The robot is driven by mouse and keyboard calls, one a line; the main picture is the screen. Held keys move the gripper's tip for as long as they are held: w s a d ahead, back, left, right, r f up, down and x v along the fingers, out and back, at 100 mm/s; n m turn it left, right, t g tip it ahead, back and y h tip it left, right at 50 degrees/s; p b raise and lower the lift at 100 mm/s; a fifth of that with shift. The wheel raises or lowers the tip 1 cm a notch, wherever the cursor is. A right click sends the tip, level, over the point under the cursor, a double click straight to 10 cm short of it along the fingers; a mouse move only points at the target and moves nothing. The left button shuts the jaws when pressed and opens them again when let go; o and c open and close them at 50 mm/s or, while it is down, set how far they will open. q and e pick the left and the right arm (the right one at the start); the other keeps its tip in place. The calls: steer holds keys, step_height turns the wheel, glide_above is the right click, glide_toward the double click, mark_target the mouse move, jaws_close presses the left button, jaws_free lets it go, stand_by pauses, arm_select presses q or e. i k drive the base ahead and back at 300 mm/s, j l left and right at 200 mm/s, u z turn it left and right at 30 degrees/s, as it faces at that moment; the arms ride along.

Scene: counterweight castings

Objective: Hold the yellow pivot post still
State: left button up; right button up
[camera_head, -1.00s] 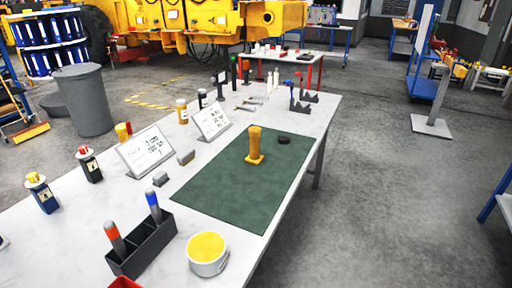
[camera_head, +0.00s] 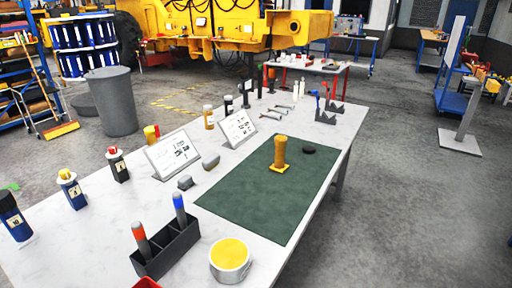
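The yellow pivot post (camera_head: 280,152) stands upright on its small square foot, on the dark green mat (camera_head: 247,205) on the white table. It is toward the far part of the mat. A small black round piece (camera_head: 309,150) lies just to its right on the mat. Nothing touches the post. Neither of my grippers is in the head view.
A black holder (camera_head: 165,250) with an orange-capped and a blue-capped marker and a white cup with yellow contents (camera_head: 229,258) stand at the near edge. Sign cards (camera_head: 172,153), bottles and small grey blocks (camera_head: 185,182) line the left. The mat's near part is clear.

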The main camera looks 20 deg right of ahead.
mark_target(279, 165)
steer(key=i+l+u, duration=0.15)
steer(key=l+u, duration=1.3)
steer(key=l, duration=0.15)
steer(key=k+l, duration=0.1)
steer(key=l, duration=0.4)
steer(key=k+l+u, duration=0.1)
steer(key=l, duration=0.45)
steer(key=k+l+u, duration=0.1)
steer(key=l, duration=0.4)
steer(key=k+l, duration=0.2)
steer(key=l, duration=0.3)
steer(key=k+l+u, duration=0.1)
steer(key=l, duration=0.4)
steer(key=k+l, duration=0.2)
steer(key=l, duration=0.3)
steer(key=k+l+u, duration=0.15)
steer(key=l, duration=0.35)
steer(key=k+l, duration=0.2)
steer(key=l, duration=0.25)
